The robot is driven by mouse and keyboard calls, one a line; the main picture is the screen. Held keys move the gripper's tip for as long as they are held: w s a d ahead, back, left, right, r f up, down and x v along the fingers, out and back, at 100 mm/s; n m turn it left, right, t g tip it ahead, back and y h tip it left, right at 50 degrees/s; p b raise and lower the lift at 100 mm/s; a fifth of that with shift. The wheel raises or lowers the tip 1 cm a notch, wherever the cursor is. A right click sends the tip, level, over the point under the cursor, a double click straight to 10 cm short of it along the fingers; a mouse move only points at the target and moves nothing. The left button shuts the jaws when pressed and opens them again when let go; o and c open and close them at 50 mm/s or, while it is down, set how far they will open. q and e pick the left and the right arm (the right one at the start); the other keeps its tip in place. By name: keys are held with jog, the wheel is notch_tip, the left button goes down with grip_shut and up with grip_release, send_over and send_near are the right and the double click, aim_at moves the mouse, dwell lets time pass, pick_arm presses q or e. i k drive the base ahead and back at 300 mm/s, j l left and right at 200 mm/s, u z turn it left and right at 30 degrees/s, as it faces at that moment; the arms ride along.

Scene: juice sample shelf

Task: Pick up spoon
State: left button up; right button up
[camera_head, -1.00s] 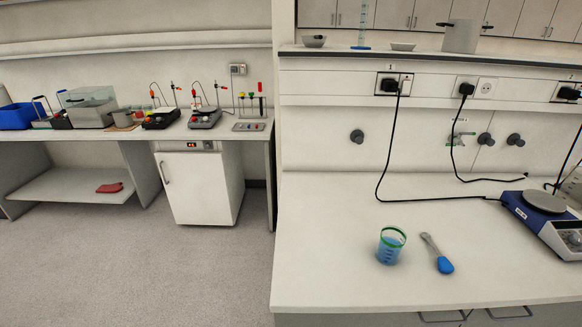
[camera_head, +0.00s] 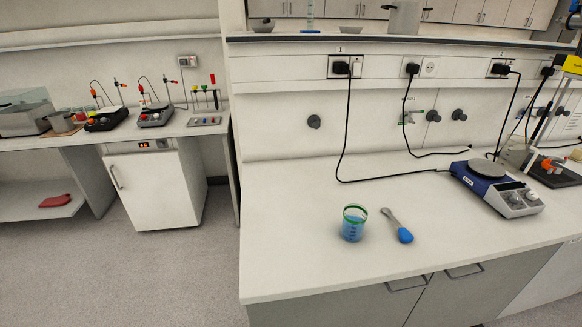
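Neither of my grippers shows in the head view.
The bench top (camera_head: 290,240) is clear left of the beaker. A blue and white hotplate (camera_head: 497,186) stands to the right, its black cable (camera_head: 345,130) running along the back. A stand (camera_head: 545,130) is at far right. A white cabinet (camera_head: 155,190) and open floor lie left.

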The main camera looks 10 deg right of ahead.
aim_at(405, 236)
jog(key=k+l, duration=0.1)
jog(key=l, duration=2.35)
jog(key=k+z, duration=0.05)
